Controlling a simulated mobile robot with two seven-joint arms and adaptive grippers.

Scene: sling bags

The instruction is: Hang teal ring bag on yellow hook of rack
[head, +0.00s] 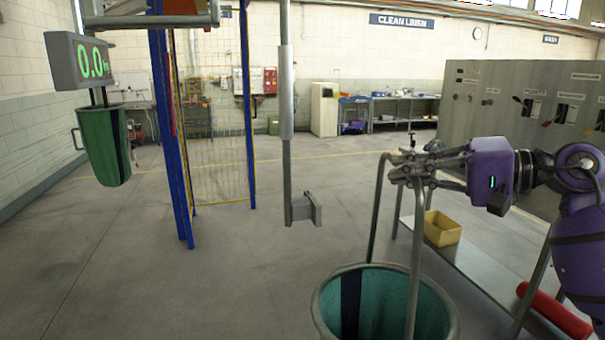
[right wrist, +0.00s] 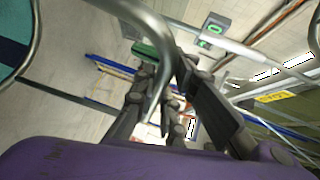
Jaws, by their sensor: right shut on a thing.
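The teal ring bag (head: 378,305), with a dark stripe and round grey rim, hangs open-topped at the bottom of the head view; its lower part is cut off. Its grey tubular handle (head: 379,210) arches up to my right gripper (head: 410,168), which is shut on it near the top. In the right wrist view the handle (right wrist: 163,35) passes by the fingers (right wrist: 170,95), and part of the bag (right wrist: 14,42) shows at the left edge. I cannot make out a yellow hook. My left gripper is not in view.
A green bag (head: 104,145) hangs below a display (head: 80,60) reading 0.0 at the left. A grey vertical pole (head: 287,90) ends in a small bracket (head: 305,209). Blue posts (head: 168,140) stand behind. A bench with a yellow bin (head: 441,228) and red roll (head: 555,312) is at right.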

